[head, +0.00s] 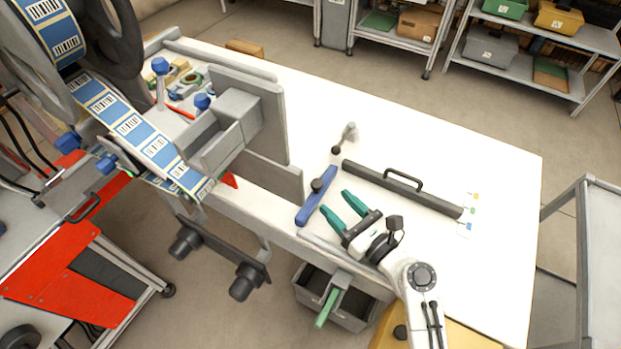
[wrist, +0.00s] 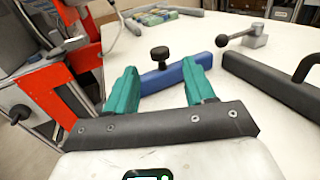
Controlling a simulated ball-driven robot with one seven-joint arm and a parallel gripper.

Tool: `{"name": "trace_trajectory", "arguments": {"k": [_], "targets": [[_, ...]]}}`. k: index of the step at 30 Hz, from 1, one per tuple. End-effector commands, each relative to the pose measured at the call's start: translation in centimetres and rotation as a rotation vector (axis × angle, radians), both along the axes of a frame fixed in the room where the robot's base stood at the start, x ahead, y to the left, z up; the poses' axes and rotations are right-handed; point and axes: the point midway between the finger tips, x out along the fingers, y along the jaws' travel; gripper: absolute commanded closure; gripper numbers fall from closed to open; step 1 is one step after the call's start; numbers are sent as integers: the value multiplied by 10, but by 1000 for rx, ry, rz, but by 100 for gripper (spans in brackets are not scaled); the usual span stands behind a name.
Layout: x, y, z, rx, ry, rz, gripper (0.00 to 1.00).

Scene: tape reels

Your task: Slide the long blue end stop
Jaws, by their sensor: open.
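The long blue end stop (head: 326,183) is a bar with a dark round knob on its top, lying on the white table near its front edge. In the wrist view the blue end stop (wrist: 180,72) lies across, just beyond my fingertips, its left part partly hidden by a finger. My gripper (head: 338,204) has two green fingers, spread open and empty, to the right of the bar's near end. In the wrist view my gripper (wrist: 162,80) points at the bar with the knob between the fingers. I cannot tell whether a fingertip touches the bar.
A dark bar with a handle (head: 400,188) lies right of the blue bar. A grey clamp lever (head: 346,136) stands behind. A grey upright plate assembly and label reel machine (head: 240,110) stand at left. The white table (head: 450,150) is clear at the back right.

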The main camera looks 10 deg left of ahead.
Motion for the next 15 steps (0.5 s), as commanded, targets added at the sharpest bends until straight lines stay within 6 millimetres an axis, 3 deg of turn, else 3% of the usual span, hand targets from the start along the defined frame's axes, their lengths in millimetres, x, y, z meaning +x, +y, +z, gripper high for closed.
{"name": "trace_trajectory", "arguments": {"k": [15], "targets": [[57, 63, 1, 1, -1, 2, 46]]}}
